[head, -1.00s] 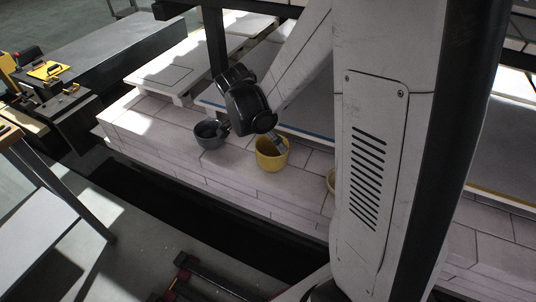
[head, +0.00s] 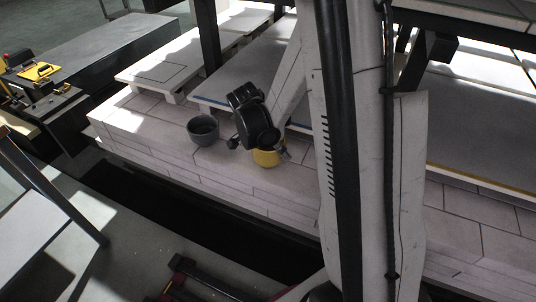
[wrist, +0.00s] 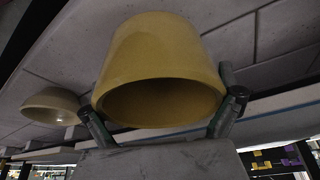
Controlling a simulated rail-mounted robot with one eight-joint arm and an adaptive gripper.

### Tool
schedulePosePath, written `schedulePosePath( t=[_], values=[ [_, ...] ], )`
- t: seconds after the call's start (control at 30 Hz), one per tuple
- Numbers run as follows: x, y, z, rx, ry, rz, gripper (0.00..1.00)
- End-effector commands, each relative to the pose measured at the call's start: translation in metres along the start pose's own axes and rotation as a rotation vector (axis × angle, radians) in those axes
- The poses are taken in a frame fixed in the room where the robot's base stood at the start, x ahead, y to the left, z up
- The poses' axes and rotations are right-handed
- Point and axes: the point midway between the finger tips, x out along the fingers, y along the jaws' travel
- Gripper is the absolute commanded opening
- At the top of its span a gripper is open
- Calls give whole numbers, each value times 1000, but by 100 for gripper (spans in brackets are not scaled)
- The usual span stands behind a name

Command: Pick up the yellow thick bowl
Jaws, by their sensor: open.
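The yellow thick bowl (head: 268,158) stands on the pale brick deck. In the head view my wrist hides its upper part. In the wrist view the yellow bowl (wrist: 160,65) fills the centre, seen upside down with its dark mouth facing the camera. My gripper (wrist: 160,122) is open, with one finger at each side of the bowl near its rim. I cannot tell whether the fingers touch it. In the head view my gripper (head: 282,151) is at the bowl, partly hidden by the wrist.
A dark grey bowl (head: 203,131) stands left of the yellow one on the deck. A paler bowl (wrist: 52,106) shows at the left in the wrist view. Raised slabs (head: 235,92) lie behind. The deck's front edge drops to a dark gap (head: 170,215).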

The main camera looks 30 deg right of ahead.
Motion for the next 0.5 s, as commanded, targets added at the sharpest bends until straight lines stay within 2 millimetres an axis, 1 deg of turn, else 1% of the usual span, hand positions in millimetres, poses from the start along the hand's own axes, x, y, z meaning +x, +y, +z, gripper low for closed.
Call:
schedulePosePath(
  t=[0.13,0.17,0.5],
  values=[
    [-1,0,0,0,0,0,100],
    [-1,0,0,0,0,0,99],
    [-1,0,0,0,0,0,53]
  ],
)
